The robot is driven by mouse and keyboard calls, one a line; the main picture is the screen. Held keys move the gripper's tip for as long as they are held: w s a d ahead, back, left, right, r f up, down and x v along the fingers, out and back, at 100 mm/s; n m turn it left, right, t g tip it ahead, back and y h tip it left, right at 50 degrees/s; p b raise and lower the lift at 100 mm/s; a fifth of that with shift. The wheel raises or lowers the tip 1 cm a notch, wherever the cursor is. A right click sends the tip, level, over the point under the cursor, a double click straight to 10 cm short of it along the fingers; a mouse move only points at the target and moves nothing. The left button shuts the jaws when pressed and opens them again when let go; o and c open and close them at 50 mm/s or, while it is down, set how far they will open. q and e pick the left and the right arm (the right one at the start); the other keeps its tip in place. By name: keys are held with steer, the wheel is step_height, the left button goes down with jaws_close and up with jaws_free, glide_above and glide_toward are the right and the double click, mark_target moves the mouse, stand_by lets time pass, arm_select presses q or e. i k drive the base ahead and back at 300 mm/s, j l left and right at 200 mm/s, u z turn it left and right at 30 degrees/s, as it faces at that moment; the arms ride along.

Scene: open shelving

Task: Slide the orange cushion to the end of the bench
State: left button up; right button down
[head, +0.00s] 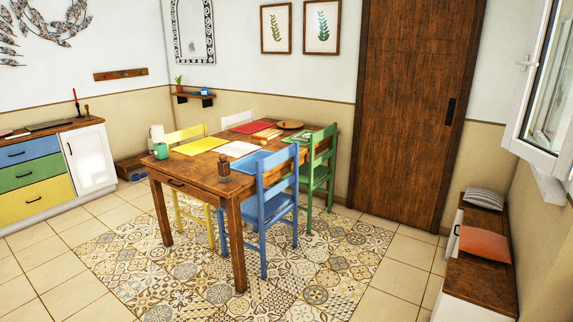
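The orange cushion (485,244) lies on the wooden top of the low bench (478,286) at the right, against the wall. It sits around the middle of the visible bench top. A grey striped cushion (484,199) lies at the bench's far end, a short way behind the orange one. Bare wood shows on the near side of the orange cushion. Neither of my grippers is in view.
A wooden table (204,172) with a blue chair (270,205) and a green chair (318,165) stands mid-room. Open tiled floor (385,270) lies between table and bench. An open window (545,95) juts out above the bench. A wooden door (408,100) is at the back.

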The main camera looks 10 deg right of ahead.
mark_target(479, 242)
steer(key=i+z, duration=0.15)
steer(key=i, duration=0.3)
steer(key=i+z, duration=0.2)
steer(key=i, duration=0.3)
steer(key=i+z, duration=0.15)
steer(key=i, duration=0.35)
steer(key=i+j+z, duration=0.2)
steer(key=i, duration=0.25)
steer(key=i+j+z, duration=0.15)
steer(key=i, duration=0.3)
steer(key=i+j+z, duration=0.2)
steer(key=i, duration=0.25)
